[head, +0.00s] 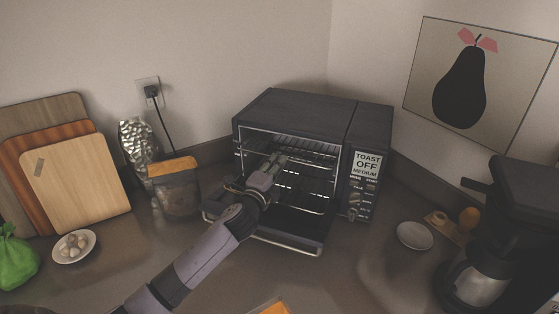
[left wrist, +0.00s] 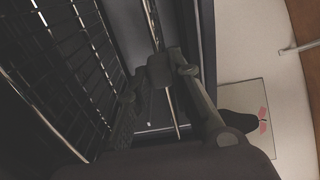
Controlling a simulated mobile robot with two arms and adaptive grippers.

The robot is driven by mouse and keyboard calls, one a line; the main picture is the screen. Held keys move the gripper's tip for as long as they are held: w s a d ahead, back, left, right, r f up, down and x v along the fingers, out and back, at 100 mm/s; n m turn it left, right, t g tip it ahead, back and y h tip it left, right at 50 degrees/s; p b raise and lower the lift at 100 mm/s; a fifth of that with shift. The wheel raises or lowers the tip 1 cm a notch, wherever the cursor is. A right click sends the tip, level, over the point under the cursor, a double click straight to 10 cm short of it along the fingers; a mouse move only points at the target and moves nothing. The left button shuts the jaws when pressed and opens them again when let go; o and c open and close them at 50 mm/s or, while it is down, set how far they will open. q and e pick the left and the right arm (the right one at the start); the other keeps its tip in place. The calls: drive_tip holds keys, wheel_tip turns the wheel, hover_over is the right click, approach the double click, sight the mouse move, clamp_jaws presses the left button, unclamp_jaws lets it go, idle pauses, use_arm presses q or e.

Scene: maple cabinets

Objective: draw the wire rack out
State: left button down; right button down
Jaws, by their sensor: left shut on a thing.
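The dark toaster oven (head: 298,105) stands in the corner with its door (head: 290,238) folded down flat. The wire rack (head: 314,157) is inside the oven, in its upper part. My left gripper (head: 278,159) reaches in over the open door and is shut on the rack's front. In the left wrist view, a thin metal bar (left wrist: 154,25) runs between the fingers of my left gripper (left wrist: 172,74). A dark wire grid (left wrist: 72,45) fills the left of that view. My gripper and forearm hide part of the rack and door. My right gripper is not in view.
A glass jar (head: 176,195) and a foil bag (head: 138,145) stand left of the oven. A white bowl (head: 415,236) and a coffee maker (head: 490,265) stand to the right. Cutting boards (head: 75,180) lean on the wall. The counter before the door is mostly clear.

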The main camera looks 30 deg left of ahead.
use_arm(q)
drive_tip(key=shift+s+r, duration=0.1)
drive_tip(key=shift+s, duration=0.25)
drive_tip(key=s+d+p, duration=0.1)
drive_tip(key=s, duration=0.7)
idle(0.5)
drive_tip(key=shift+s, duration=0.35)
drive_tip(key=s, duration=0.7)
drive_tip(key=shift+d+p, duration=0.3)
drive_tip(key=shift+d, duration=0.15)
drive_tip(key=shift+s, duration=0.15)
